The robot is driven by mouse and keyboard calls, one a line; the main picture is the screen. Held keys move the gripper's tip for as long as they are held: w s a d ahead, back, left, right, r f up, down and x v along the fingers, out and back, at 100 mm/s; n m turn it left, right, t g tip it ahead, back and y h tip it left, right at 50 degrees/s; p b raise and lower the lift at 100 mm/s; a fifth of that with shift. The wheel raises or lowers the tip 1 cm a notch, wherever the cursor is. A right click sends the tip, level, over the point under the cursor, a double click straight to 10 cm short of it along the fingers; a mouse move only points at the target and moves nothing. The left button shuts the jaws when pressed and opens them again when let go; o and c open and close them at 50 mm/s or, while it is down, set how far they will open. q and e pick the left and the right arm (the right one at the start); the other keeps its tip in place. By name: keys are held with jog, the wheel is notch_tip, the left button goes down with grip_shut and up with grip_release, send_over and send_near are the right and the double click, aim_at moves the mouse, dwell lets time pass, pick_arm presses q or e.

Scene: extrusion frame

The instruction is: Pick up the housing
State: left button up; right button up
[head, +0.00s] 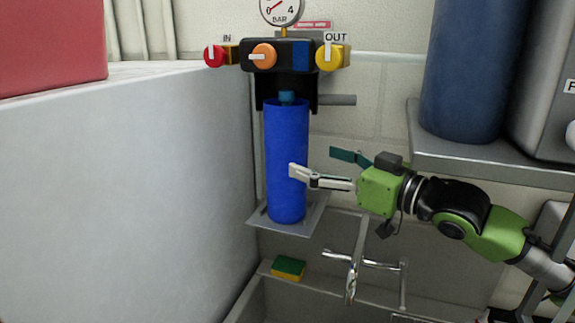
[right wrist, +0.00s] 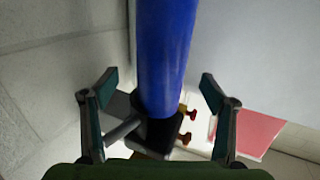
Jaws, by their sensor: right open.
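The housing is a tall blue cylinder (head: 286,160), standing upright on a grey plate (head: 262,222) under the black filter head (head: 275,55). A small teal piece (head: 287,97) shows at its top opening. My right gripper (head: 316,163) is open and comes in from the right at the housing's mid height. One finger overlaps the housing's right side in the head view; the other points past it on the right. In the right wrist view the housing (right wrist: 165,50) appears between the two spread fingers, with gaps on both sides. My left gripper is not in view.
A sink with a chrome faucet (head: 352,270) and a green-yellow sponge (head: 288,268) lies below. A large white block (head: 120,180) stands left. A grey shelf (head: 480,155) with a dark blue cylinder (head: 465,70) hangs above my right arm. Red (head: 214,56) and yellow (head: 330,57) valve knobs flank the head.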

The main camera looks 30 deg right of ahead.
aim_at(303, 159)
jog(key=x, duration=0.2)
jog(key=shift+w+a+f, duration=0.1)
jog(key=shift+w, duration=0.25)
jog(key=shift+w+a, duration=0.1)
jog(key=shift+w, duration=0.35)
jog(key=shift+a, duration=0.1)
jog(key=shift+w+a, duration=0.25)
jog(key=shift+w, duration=0.3)
jog(key=shift+w+f+b, duration=0.15)
jog(key=shift+w+b, duration=0.05)
jog(key=shift+b, duration=0.2)
jog(key=shift+w+b, duration=0.15)
jog(key=shift+b, duration=0.15)
jog(key=shift+w+a+b, duration=0.35)
jog(key=shift+a+b, duration=0.05)
jog(key=shift+b, duration=0.4)
jog(key=shift+w, duration=0.6)
jog(key=shift+w+a+b, duration=0.3)
jog(key=shift+w+b, duration=0.1)
jog(key=shift+w, duration=0.1)
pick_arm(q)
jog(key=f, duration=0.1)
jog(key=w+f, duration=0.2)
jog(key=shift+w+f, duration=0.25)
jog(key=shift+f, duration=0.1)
pick_arm(e)
jog(key=shift+r, duration=0.2)
